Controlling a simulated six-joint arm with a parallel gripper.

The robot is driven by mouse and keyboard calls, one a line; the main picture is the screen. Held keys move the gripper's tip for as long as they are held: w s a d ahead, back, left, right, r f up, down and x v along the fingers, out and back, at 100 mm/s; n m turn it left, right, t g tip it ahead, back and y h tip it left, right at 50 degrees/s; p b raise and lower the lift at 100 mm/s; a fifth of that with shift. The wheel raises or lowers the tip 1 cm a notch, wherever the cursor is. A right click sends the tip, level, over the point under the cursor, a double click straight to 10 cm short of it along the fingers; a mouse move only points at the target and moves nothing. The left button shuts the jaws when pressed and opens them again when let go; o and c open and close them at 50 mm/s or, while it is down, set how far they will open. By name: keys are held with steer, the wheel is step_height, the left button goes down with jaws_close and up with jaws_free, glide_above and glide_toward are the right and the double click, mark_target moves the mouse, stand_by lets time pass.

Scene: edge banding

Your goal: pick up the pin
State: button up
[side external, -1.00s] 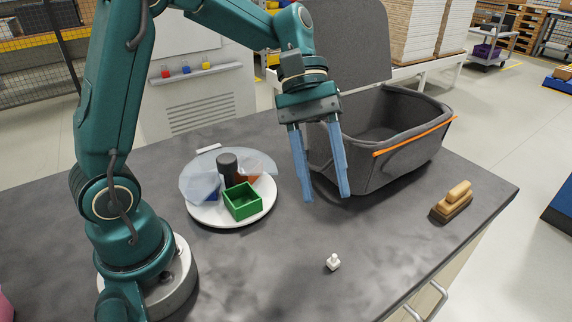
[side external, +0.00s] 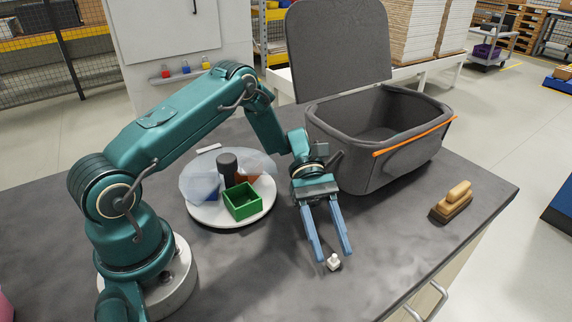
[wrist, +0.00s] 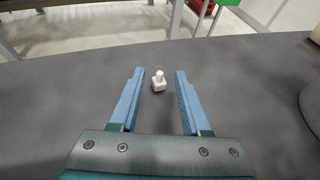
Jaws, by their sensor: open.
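The pin (side external: 333,262) is a small white piece with a squarish base and a knob on top. It stands on the dark grey table near the front edge. My gripper (side external: 333,256) is open and low over the table, with its blue fingers pointing at the pin. In the wrist view the pin (wrist: 159,81) shows between the two fingertips of my gripper (wrist: 158,74), nearer the left finger, with a gap on both sides. I cannot tell how high the fingertips are above the table.
A white round tray (side external: 229,218) with a green box (side external: 242,201) and other pieces is to the left. A large grey open bin (side external: 385,150) with an orange strip stands behind. A wooden-handled brush (side external: 452,203) lies at right. The table around the pin is clear.

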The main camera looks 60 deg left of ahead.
mark_target(331, 257)
steer(key=shift+x, duration=1.35)
steer(key=shift+a, duration=0.1)
jaws_close()
steer(key=shift+r, duration=0.45)
steer(key=r, duration=0.3)
steer(key=shift+a+r, duration=0.35)
steer(key=shift+r, duration=0.05)
steer(key=a+r, duration=0.6)
steer(key=a, duration=0.5)
steer(key=shift+s+r, duration=0.2)
steer(key=shift+s, duration=0.2)
